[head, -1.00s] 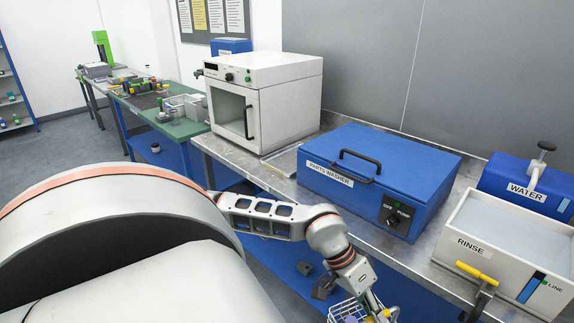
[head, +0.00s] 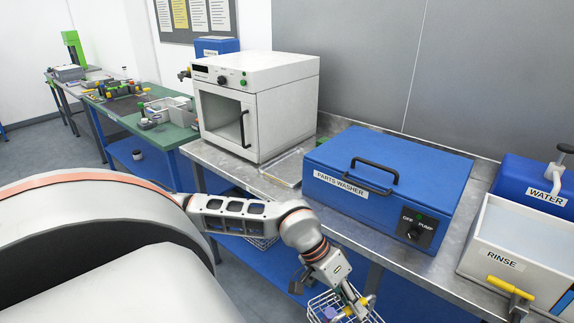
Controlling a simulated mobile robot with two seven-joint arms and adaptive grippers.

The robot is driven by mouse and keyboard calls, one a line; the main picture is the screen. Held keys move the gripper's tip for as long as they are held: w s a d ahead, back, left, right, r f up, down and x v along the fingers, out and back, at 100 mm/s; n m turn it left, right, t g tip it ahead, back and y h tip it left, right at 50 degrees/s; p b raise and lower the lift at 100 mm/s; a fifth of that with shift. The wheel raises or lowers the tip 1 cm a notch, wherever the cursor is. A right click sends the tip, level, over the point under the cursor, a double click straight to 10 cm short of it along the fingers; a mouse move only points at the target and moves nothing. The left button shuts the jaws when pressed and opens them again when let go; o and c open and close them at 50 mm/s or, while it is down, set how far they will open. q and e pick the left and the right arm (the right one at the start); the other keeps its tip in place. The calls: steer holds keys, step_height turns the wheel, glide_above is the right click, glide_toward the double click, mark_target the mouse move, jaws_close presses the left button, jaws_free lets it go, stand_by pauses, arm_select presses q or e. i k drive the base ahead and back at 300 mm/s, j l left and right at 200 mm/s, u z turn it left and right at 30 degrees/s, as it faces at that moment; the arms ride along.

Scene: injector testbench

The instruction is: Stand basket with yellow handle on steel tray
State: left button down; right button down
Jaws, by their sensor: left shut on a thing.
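A wire basket (head: 327,302) with a yellow handle (head: 349,311) is at the bottom edge of the head view, its lower part cut off. It holds small parts that are hard to make out, one of them bluish. My left gripper (head: 352,301) is shut on the basket's handle and holds it in front of the bench, lower in the picture than the worktop. A flat steel tray (head: 284,168) lies on the bench between the white oven and the blue parts washer, up and left of the basket. My right gripper is out of view.
The blue parts washer (head: 385,185), lid shut, and the white oven (head: 255,100) flank the tray. The rinse tank (head: 505,245) with a yellow handle and the blue water box (head: 540,180) stand at right. Another wire basket (head: 262,242) is partly hidden below the bench.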

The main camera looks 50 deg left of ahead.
mark_target(295, 167)
steer(key=j+u, duration=0.15)
steer(key=j, duration=1.4)
